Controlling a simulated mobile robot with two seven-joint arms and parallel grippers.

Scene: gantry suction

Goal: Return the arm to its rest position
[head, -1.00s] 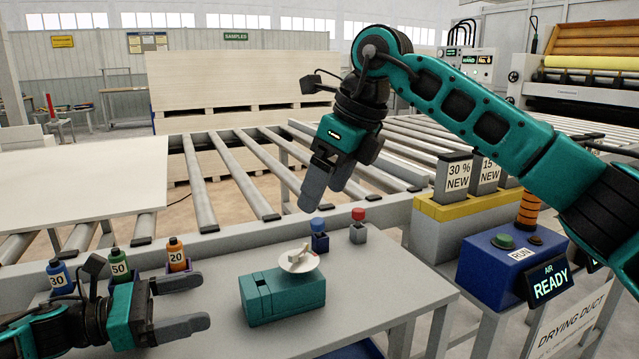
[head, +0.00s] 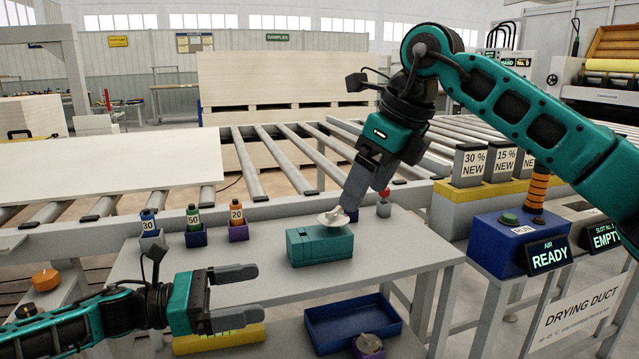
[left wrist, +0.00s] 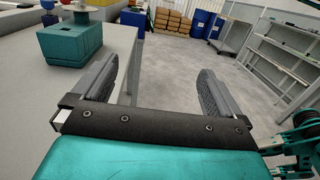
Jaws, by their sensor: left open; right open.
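My right arm reaches in from the right in the head view. Its gripper (head: 368,190) points down, with its fingertips behind or beside the pale dish (head: 333,218) on the teal box (head: 318,245); I cannot tell whether they touch. The gripper is open and I see nothing held in it. My left gripper (head: 255,293) is open and empty in front of the grey table, to the left of the teal box. In the left wrist view its two fingers (left wrist: 160,85) stand wide apart over the floor, and the teal box (left wrist: 70,40) is at the upper left.
Bottles marked 30 (head: 148,224), 50 (head: 193,218) and 20 (head: 237,215) stand at the table's back left. A red-topped block (head: 384,204) is beside the right gripper. A blue tray (head: 350,322) lies below the table's front. The blue READY box (head: 512,240) stands right.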

